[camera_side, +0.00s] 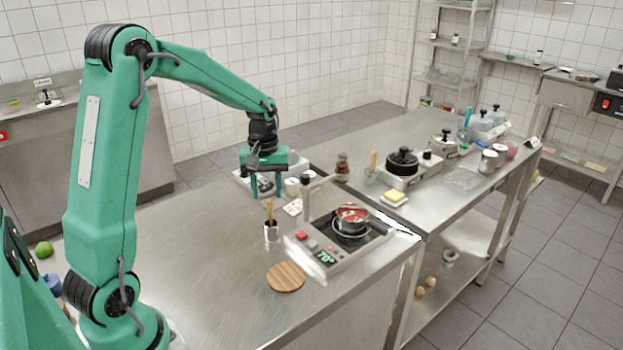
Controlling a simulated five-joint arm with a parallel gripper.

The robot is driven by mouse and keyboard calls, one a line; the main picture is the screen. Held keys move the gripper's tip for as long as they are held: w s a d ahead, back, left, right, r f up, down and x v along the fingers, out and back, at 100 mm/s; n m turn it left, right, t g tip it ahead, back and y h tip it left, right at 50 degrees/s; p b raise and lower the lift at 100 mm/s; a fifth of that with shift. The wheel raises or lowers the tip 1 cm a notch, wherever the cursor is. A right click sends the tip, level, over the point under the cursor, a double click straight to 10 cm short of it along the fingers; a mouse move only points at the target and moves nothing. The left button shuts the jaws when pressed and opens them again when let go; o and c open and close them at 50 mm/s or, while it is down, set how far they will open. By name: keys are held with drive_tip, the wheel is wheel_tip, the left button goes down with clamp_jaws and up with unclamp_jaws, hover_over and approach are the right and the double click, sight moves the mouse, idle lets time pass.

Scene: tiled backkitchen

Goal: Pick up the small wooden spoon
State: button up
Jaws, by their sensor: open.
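A thin wooden handle, seemingly the small wooden spoon (269,211), stands nearly upright in a small metal cup (271,233) on the steel table. Its lower part is hidden inside the cup.
A hot plate unit (318,252) with a red-filled pan (352,214) stands right of the cup. A round wooden board (286,277) lies in front. Jars and a small white tag (293,207) sit close behind. The table's left part is clear.

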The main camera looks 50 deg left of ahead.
sight(270, 212)
drive_tip(key=shift+w+d+f, duration=0.1)
drive_tip(key=shift+f, duration=1.85)
drive_tip(key=shift+w+d+f, duration=0.1)
drive_tip(key=shift+f, duration=1.85)
clamp_jaws()
